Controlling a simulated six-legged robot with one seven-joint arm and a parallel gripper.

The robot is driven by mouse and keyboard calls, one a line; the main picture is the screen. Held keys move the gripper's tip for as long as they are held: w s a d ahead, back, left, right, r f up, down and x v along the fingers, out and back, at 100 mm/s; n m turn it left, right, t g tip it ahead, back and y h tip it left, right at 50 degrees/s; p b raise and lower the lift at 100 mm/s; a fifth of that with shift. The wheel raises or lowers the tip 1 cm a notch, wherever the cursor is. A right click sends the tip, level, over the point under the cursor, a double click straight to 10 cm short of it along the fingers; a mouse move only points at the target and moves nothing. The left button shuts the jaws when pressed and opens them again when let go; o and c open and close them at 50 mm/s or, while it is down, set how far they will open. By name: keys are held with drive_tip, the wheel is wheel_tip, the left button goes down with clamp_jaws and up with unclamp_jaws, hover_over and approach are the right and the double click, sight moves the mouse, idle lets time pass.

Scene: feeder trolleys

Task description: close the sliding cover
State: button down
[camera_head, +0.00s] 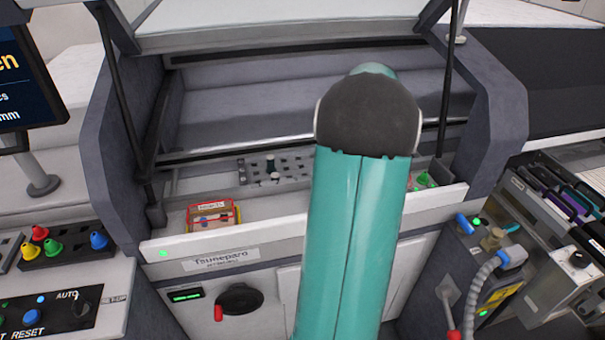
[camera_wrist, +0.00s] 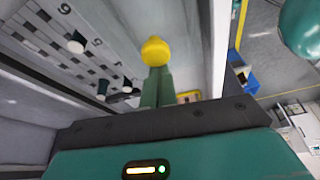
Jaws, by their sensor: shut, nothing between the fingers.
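The grey-white machine (camera_head: 215,242), labelled Tsuneparo, stands open in front of me. Its large pale upper cover (camera_head: 270,28) is raised, with dark struts at both sides. I cannot tell whether this is the sliding cover; no other part is clearly one. In the wrist view my gripper (camera_wrist: 155,72) has its green fingers together, with a rounded yellow piece at their tips. It is beside a pale panel. In the head view my teal arm crosses the middle of the opening and hides my gripper and part of the machine's inside.
A numbered grid panel (camera_wrist: 70,50) with several pegs lies left of my fingers. A red-and-yellow-edged box (camera_head: 213,217) sits on the machine's front ledge. A monitor (camera_head: 32,65) stands at left. A hose and boxes (camera_head: 490,270) crowd the right.

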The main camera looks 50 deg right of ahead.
drive_tip(key=s+d, duration=0.2)
drive_tip(key=d, duration=0.1)
drive_tip(key=s+d, duration=0.6)
drive_tip(key=shift+d, duration=0.25)
drive_tip(key=shift+s+d, duration=0.1)
drive_tip(key=shift+s, duration=0.05)
